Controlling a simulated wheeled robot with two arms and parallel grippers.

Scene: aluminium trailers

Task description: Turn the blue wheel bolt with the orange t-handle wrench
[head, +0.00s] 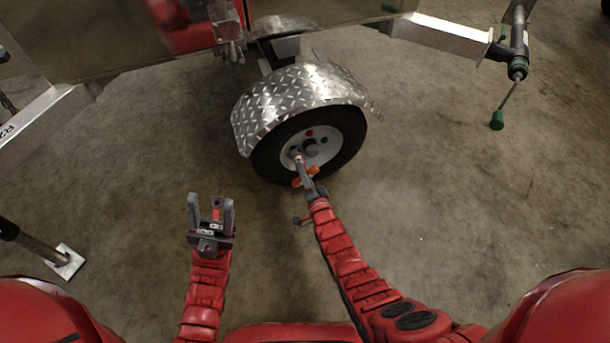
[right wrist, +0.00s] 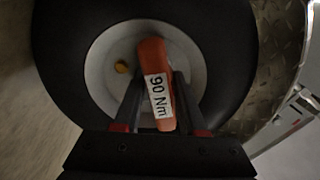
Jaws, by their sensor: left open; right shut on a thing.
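The trailer wheel (head: 352,148) stands under a tread-plate fender, with a white rim and coloured bolts. A small bluish spot (head: 294,150) at the left of the rim may be the blue bolt; my right gripper partly covers that area. My right gripper (head: 301,165) is shut on the orange t-handle wrench (head: 306,180) in front of the wheel. In the right wrist view the wrench (right wrist: 153,60) shows a "90 Nm" label between the fingers. Its socket end is hidden, so I cannot tell if it sits on a bolt. My left gripper (head: 211,210) is open and empty.
A red bolt (head: 309,132) and a green bolt (head: 324,140) show on the rim; a yellow bolt (right wrist: 122,67) shows in the right wrist view. The fender (head: 295,95) overhangs the wheel. A jack foot (head: 64,262) stands at left. The concrete floor (head: 440,220) at right is clear.

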